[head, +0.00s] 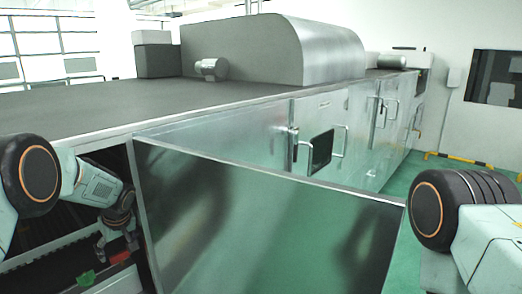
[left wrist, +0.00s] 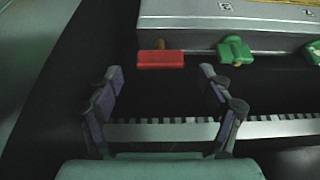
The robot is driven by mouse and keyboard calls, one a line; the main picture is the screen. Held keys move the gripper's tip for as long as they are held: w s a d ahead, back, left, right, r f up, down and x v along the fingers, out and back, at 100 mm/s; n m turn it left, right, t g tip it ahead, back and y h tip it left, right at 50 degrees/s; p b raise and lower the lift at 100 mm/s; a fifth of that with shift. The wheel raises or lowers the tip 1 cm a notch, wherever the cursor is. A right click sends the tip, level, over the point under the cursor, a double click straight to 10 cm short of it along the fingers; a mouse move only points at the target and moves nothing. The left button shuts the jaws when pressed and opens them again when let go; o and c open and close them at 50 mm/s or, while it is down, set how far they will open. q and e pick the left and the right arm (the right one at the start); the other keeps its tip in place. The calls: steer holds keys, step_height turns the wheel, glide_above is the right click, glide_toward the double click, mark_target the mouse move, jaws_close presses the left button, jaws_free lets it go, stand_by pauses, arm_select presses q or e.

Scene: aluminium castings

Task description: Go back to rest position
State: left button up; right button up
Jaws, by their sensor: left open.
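My left gripper (head: 117,247) is at the lower left of the head view, inside the dark opening of the metal machine. It is open, and nothing shows between its fingers. In the left wrist view my left gripper (left wrist: 160,76) has its two fingers spread apart. A red block (left wrist: 160,60) is just beyond the fingertips, on the edge of a grey metal box (left wrist: 205,38). The red block also shows beside the gripper in the head view (head: 120,257). My right gripper is out of view; only part of my right arm shows.
Green clamp-like pieces (left wrist: 234,50) sit along the box edge, right of the red block. A toothed rail (left wrist: 170,131) runs below. A large metal panel (head: 260,230) stands right of the opening, close to my left arm.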

arm_select(q)
steer(key=shift+x, duration=1.35)
